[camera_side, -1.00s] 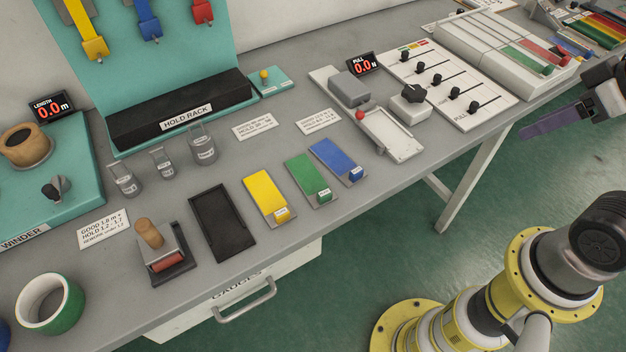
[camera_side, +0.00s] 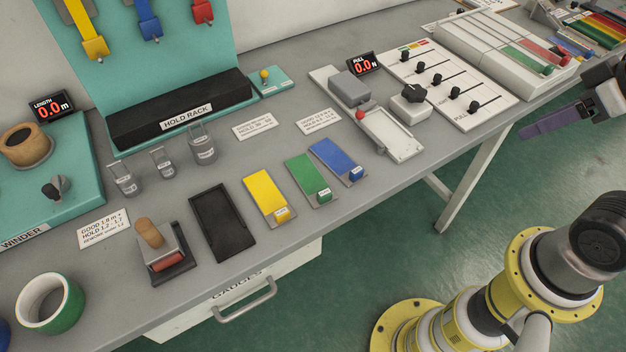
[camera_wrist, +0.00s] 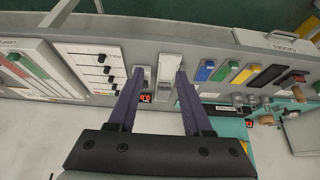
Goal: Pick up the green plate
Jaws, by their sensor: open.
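The green plate (camera_side: 304,173) lies flat on the grey bench, between a yellow plate (camera_side: 264,192) on its left and a blue plate (camera_side: 335,157) on its right. It has a small labelled block at its front end. In the wrist view the green plate (camera_wrist: 222,72) lies right of my fingers, between the blue plate (camera_wrist: 205,71) and the yellow plate (camera_wrist: 243,75). My gripper (camera_wrist: 163,75) is open and empty, high and away from the plates. In the side view only part of it, a purple finger (camera_side: 549,122), shows at the right edge.
A black tray (camera_side: 222,222) and a stamp-like roller tool (camera_side: 158,252) stand left of the plates. A pull gauge (camera_side: 394,133) and slider panel (camera_side: 447,85) stand right. Clear cups (camera_side: 203,145) stand behind. The bench front edge lies close before the plates.

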